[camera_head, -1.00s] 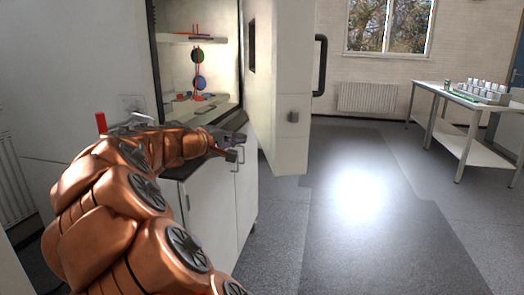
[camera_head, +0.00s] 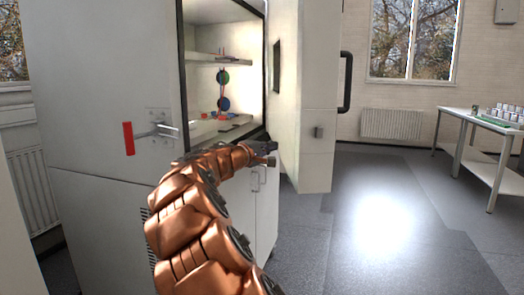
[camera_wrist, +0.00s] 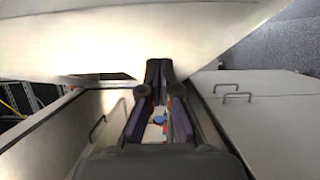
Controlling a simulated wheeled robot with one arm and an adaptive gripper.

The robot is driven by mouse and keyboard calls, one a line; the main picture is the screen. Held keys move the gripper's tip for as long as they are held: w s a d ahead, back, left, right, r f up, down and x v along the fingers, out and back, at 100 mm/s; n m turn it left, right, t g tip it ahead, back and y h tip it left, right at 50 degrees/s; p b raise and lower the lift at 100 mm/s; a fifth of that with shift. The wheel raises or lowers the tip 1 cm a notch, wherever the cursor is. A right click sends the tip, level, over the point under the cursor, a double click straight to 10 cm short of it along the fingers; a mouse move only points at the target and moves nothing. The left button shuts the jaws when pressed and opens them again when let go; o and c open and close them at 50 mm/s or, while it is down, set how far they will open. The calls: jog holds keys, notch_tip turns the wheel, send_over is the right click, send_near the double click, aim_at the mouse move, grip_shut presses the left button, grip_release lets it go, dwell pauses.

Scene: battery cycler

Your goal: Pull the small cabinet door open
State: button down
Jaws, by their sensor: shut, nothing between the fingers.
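The small cabinet's pale lower doors (camera_head: 267,213) are below the lit chamber in the head view and look shut. Their two upright metal handles (camera_head: 257,181) sit side by side near the top. In the wrist view the handles (camera_wrist: 237,96) lie right of my fingers. My gripper (camera_head: 268,154) is shut and empty, above the handles and apart from them, near the chamber's front edge. In the wrist view its fingertips (camera_wrist: 158,70) are together, in front of a large pale surface. Part of the left lower door is hidden behind my copper arm.
The tall upper door (camera_head: 305,110) stands wide open just right of my gripper, with a black handle (camera_head: 346,80). A red-ended latch (camera_head: 129,138) sticks out at left. The floor (camera_head: 385,225) at right is clear up to a white table (camera_head: 478,150).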

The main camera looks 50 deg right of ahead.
aim_at(293, 143)
jog(key=shift+s+d, duration=0.8)
jog(key=shift+d, duration=0.25)
jog(key=shift+s+d, duration=0.75)
jog(key=shift+d, duration=0.3)
